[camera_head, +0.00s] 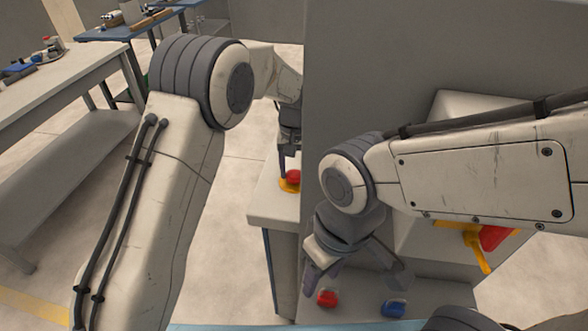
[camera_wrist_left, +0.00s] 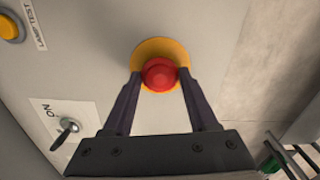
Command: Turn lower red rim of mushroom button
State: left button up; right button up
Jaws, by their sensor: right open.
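The red mushroom button (camera_wrist_left: 159,73) sits on a round yellow collar (camera_wrist_left: 160,47) on a grey panel in the left wrist view. The fingertips of my left gripper (camera_wrist_left: 160,77) are on either side of the red head, at its edges. Whether they touch it or only stand close around it, I cannot tell. In the head view the button (camera_head: 293,176) shows below my left gripper (camera_head: 287,168), partly cut off by the tall grey cabinet. My right gripper (camera_head: 356,279) is open, with its fingers spread above the lower ledge.
A red part (camera_head: 327,299) and a blue part (camera_head: 394,308) are on the ledge under my right gripper. A yellow and red handle (camera_head: 474,240) is at the right. A workbench (camera_head: 60,90) stands at left.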

pick_arm(q)
jog(key=c, duration=0.3)
jog(key=shift+c, duration=0.2)
